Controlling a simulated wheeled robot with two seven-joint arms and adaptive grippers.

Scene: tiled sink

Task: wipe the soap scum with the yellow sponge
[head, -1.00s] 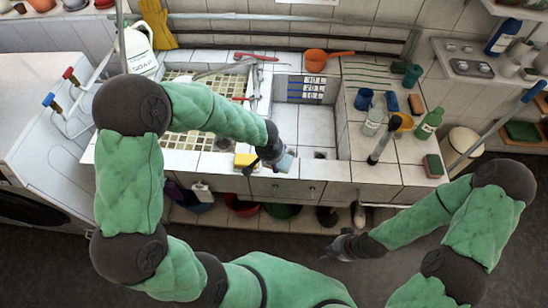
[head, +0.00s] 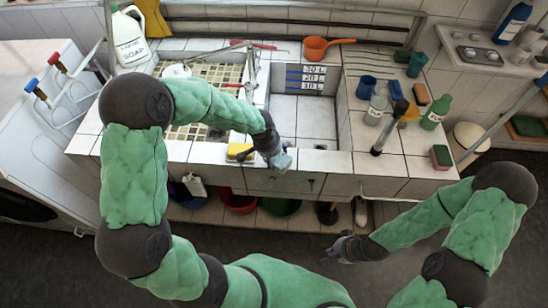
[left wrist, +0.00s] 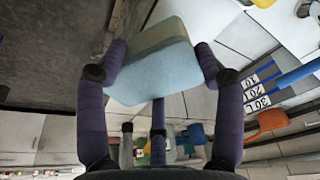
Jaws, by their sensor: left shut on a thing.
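A yellow sponge (head: 240,152) with a dark side lies on the front ledge of the tiled sink, left of my left gripper. My left gripper (head: 277,160) is shut on a pale blue block like a sponge (left wrist: 155,72), with a beige-green layer, not on the yellow one. The pale blue sponge also shows in the head view (head: 283,161), over the front edge of the sink. A yellow corner (left wrist: 264,3) shows at the top of the left wrist view. My right gripper (head: 340,250) hangs low in front of the sink, apart from everything; its fingers are unclear. I cannot make out soap scum.
The left basin (head: 222,73) has a tile grid; the right basin (head: 312,118) has level marks. An orange scoop (head: 318,46) lies behind. A blue mug (head: 366,87), green bottle (head: 434,118) and green-red sponge (head: 441,156) stand on the right counter. A faucet rises at the left.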

